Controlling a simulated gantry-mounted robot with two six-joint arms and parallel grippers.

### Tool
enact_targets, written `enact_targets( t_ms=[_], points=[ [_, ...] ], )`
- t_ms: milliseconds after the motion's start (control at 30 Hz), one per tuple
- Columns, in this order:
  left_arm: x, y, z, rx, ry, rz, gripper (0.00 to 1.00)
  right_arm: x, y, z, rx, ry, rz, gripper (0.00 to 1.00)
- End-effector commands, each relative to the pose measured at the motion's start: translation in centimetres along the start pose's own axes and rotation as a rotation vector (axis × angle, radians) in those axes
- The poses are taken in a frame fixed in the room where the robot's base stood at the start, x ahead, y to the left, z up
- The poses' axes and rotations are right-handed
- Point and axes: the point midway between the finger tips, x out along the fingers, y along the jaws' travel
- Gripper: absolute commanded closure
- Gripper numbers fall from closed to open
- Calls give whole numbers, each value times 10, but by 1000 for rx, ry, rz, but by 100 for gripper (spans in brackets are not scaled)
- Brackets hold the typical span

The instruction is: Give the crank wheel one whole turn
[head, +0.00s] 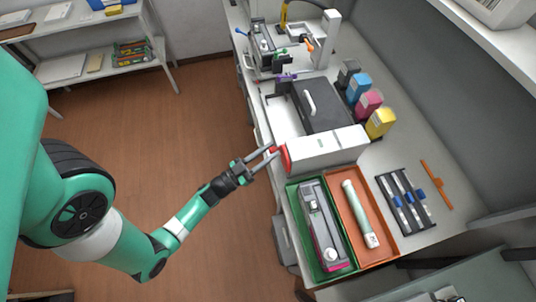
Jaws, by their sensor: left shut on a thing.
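The crank wheel (285,158) is red and sits on the left end face of a white box-shaped unit (325,151) on the bench. It shows nearly edge-on, with a small red knob on its left side. My left gripper (272,155) reaches in from the left, and its fingertips are closed on the knob of the crank wheel. The fingers partly cover the knob. My right gripper is not in view.
A green tray (293,202) with a grey and magenta cartridge and an orange tray (391,242) with a pale tube lie below the unit. Black, blue, magenta and yellow bottles (380,123) stand at the right. Open floor (190,130) lies left of the bench.

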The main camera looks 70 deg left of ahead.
Motion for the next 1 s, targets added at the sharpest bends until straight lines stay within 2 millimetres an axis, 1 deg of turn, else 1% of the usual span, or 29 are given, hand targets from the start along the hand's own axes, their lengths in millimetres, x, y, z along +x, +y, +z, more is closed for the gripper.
enact_targets(
  t_ms=[33, 300, 1000],
  points=[
    [-1, 0, 2, 40, 13, 9, 100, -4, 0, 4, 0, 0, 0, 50],
    [0, 4, -4, 276, 94, 70, 100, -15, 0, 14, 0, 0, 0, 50],
    [-3, 20, -14, 874, 297, 226, 100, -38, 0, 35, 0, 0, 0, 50]
  ],
)
